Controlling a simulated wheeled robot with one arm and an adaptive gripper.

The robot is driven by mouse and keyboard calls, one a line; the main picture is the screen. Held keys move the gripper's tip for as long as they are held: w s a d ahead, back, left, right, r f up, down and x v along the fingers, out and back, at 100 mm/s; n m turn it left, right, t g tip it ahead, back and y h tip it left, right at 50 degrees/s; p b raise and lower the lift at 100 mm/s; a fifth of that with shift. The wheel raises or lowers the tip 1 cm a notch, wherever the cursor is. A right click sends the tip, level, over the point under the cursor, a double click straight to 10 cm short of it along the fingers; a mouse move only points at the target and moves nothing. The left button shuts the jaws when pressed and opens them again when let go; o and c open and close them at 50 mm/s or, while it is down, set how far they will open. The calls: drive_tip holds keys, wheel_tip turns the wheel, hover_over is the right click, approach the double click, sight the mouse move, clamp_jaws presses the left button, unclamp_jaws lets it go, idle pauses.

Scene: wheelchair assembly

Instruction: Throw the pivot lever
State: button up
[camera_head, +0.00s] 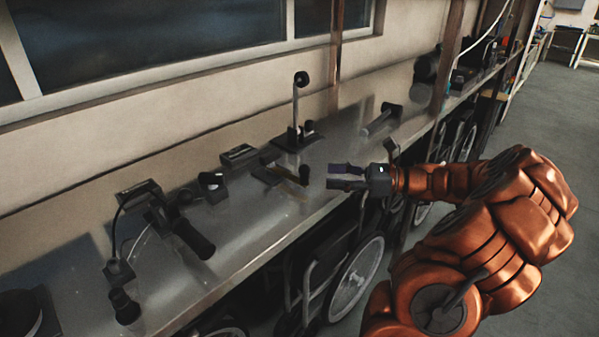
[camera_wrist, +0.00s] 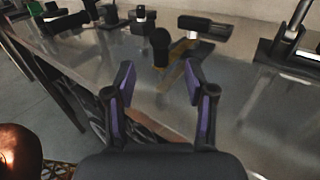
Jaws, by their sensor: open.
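My gripper (camera_head: 340,176) is open and empty above the bench's front edge. In the wrist view its purple-padded fingers (camera_wrist: 160,78) are spread apart. The head view shows this knob (camera_head: 304,174) left of the fingertips, not touched. Farther back stands an upright lever (camera_head: 296,105) with a black ball end on a dark base; its lower part is at the right edge of the wrist view (camera_wrist: 292,25). I cannot tell which of the two is the pivot lever.
The metal bench (camera_head: 245,225) runs along the wall. A black-handled tool (camera_head: 190,232) and small dark devices (camera_head: 213,187) stand to the left. A cylindrical fixture (camera_head: 380,120) lies to the right.

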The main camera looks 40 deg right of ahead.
sight(305, 173)
drive_tip(key=shift+p+x, duration=0.45)
drive_tip(key=shift+x, duration=3.45)
drive_tip(key=shift+c, duration=0.3)
clamp_jaws()
